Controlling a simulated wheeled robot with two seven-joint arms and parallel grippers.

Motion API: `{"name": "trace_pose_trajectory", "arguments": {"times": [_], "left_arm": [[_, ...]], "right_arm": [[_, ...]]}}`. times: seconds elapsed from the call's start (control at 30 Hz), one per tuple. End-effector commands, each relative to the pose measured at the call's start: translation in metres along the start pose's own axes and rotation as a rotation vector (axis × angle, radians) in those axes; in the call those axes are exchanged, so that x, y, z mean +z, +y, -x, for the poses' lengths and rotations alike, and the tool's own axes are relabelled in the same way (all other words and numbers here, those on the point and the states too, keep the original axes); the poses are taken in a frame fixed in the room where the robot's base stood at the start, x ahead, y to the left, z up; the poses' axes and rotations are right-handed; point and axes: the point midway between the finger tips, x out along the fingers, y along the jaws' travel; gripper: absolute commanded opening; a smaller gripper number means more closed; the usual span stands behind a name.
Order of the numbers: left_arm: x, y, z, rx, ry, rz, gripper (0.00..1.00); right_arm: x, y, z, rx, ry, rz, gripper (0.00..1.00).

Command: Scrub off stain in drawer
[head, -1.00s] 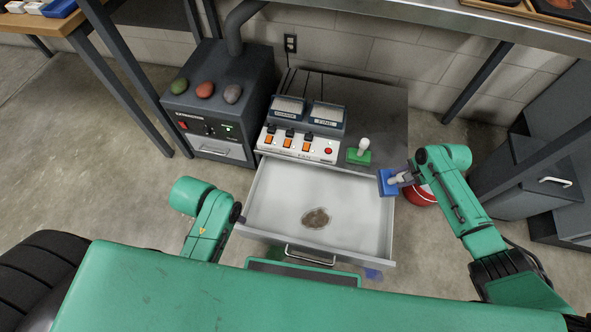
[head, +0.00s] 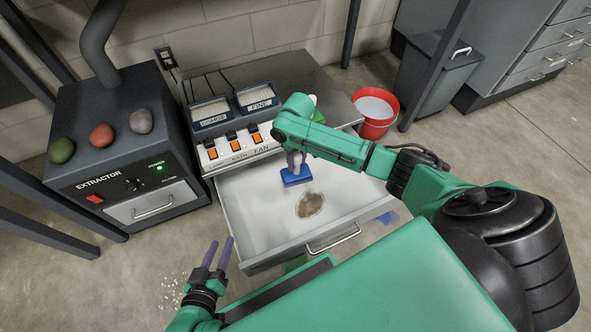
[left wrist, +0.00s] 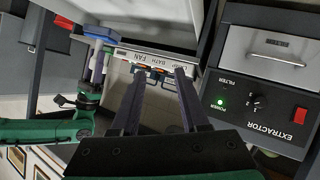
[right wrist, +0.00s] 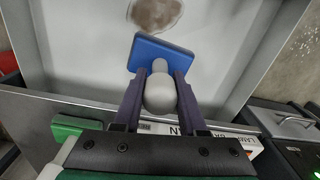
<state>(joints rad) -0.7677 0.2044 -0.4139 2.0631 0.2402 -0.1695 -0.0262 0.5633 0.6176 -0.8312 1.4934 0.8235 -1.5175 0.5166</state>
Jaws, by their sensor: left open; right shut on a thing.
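The open white drawer (head: 250,222) has a brown stain (head: 310,204) on its floor, towards the front. My right gripper (head: 294,163) is inside the drawer area, shut on the pale handle of a blue scrubber (head: 297,176). In the right wrist view the handle (right wrist: 160,92) sits between the fingers, and the blue head (right wrist: 160,54) is close to the stain (right wrist: 155,12) but apart from it. Whether the head touches the drawer floor I cannot tell. My left gripper (head: 218,256) is open and empty, left of the drawer front.
A green-based scrubber (head: 318,115) stands on the cabinet top, partly behind my right arm. A red bucket (head: 376,108) is on the floor at right. The extractor box (head: 125,170) with several stones stands left. A switch panel (head: 240,147) borders the drawer's back.

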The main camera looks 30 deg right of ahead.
Motion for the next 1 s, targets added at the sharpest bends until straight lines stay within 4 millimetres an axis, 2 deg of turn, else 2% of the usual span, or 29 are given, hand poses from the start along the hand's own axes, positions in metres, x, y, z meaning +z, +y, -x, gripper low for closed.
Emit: {"name": "trace_pose_trajectory", "arguments": {"times": [0.17,0.37,0.47,1.0], "left_arm": [[0.008,-0.001,-0.004,0.006,0.049,0.011,0.45],[0.038,-0.014,-0.019,0.000,0.095,0.026,0.45],[0.012,-0.012,-0.021,0.003,0.150,0.012,0.45],[-0.093,-0.009,-0.034,0.027,0.423,-0.073,0.45]], "right_arm": [[0.001,0.000,-0.008,0.012,0.006,0.047,0.00],[0.001,0.000,-0.034,0.011,0.006,0.043,0.00],[0.001,0.000,-0.027,0.010,0.006,0.042,0.00],[0.001,0.000,-0.034,0.010,0.006,0.041,0.00]]}}
